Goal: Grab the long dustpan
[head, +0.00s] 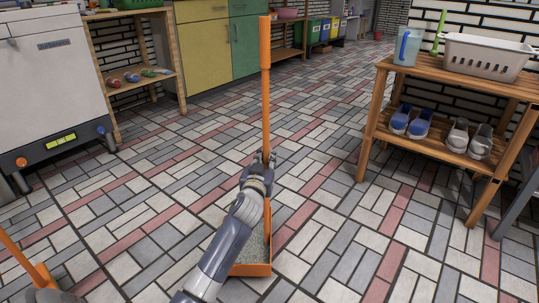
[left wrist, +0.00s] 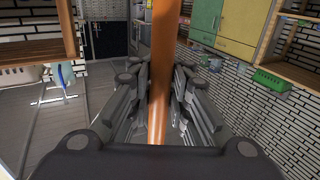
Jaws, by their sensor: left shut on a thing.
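The long dustpan (head: 265,100) is orange, with an upright pole handle and a thicker grip at the top. Its pan (head: 252,268) is low in the head view, partly hidden behind my left arm, with a grey speckled inside. My left gripper (head: 264,160) is shut on the handle at its lower part. In the left wrist view the orange handle (left wrist: 160,75) runs between the fingers of my left gripper (left wrist: 158,100). The handle looks upright. I cannot tell whether the pan touches the floor. My right gripper is not in view.
A wooden shelf (head: 440,75) with shoes, a basket (head: 488,54) and a jug (head: 408,45) stands at right. A white machine (head: 55,75) stands at left. Another orange object (head: 25,262) is at lower left. Tiled floor is clear around the dustpan and towards the back.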

